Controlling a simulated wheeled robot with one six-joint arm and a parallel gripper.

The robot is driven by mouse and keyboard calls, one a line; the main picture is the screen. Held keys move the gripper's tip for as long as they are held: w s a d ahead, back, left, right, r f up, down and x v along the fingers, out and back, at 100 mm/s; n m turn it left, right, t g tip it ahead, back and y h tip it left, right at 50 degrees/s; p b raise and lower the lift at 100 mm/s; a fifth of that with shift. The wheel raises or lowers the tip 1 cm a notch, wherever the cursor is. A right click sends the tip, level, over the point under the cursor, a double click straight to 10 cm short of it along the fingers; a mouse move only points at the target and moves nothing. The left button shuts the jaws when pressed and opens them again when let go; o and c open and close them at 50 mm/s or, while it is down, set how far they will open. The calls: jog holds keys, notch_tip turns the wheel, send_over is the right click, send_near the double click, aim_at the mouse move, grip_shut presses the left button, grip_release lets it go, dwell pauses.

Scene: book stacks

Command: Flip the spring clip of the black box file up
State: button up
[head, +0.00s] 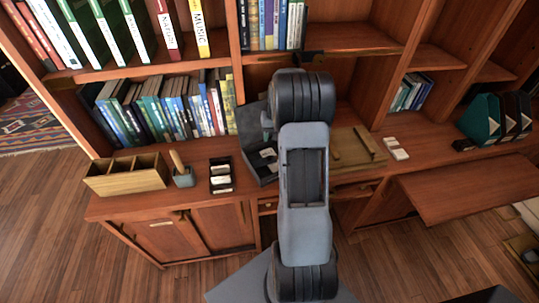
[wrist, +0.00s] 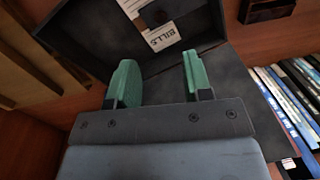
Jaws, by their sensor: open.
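The black box file (head: 252,160) stands open on the wooden counter, partly hidden behind my arm in the head view. In the wrist view its dark inside (wrist: 95,50) fills the upper middle. A white card marked BILLS (wrist: 163,38) and pale paper lie in it. The spring clip cannot be told apart clearly in either view. My gripper (wrist: 157,76) has two green fingers set wide apart, with nothing between them. They are over the box file, with the card beyond their tips. In the head view my arm hides most of the gripper.
Left of the box file are a black tray of cards (head: 221,176), a grey pot with a wooden handle (head: 182,172) and a wooden divided box (head: 126,174). A wooden board (head: 350,150) lies to the right. Books (head: 165,108) fill the shelf behind.

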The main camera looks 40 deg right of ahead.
aim_at(269, 157)
jog(key=f, duration=0.3)
jog(key=f+p, duration=0.1)
jog(key=f, duration=0.3)
jog(key=a+f, duration=0.1)
jog(key=f, duration=0.2)
jog(key=shift+w+a+f, duration=0.1)
jog(key=shift+w+f, duration=0.2)
jog(key=shift+f, duration=0.1)
grip_shut()
